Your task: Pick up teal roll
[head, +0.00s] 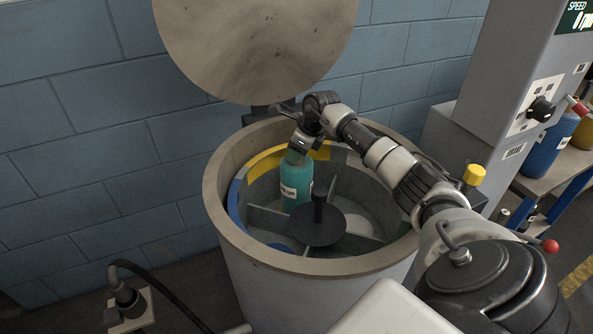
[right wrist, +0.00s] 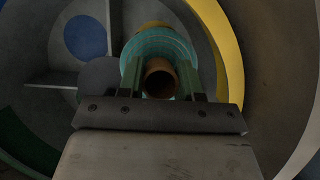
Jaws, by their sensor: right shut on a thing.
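The teal roll (head: 296,184) stands upright inside the round drum (head: 232,236), in the compartment by the yellow rim segment. It has a white label and a brown core, and it also shows in the right wrist view (right wrist: 158,46). My right gripper (head: 297,155) reaches down into the drum and is shut on the top of the teal roll. In the right wrist view its fingers (right wrist: 160,82) lie on both sides of the core. Whether the roll's base touches the drum floor is hard to tell. My left gripper is not in view.
Grey dividers and a dark centre hub (head: 318,226) with a post split the drum. A round lid (head: 255,45) stands open above the back rim. A control cabinet (head: 505,90) and a shelf with a blue roll (head: 551,148) are at the right.

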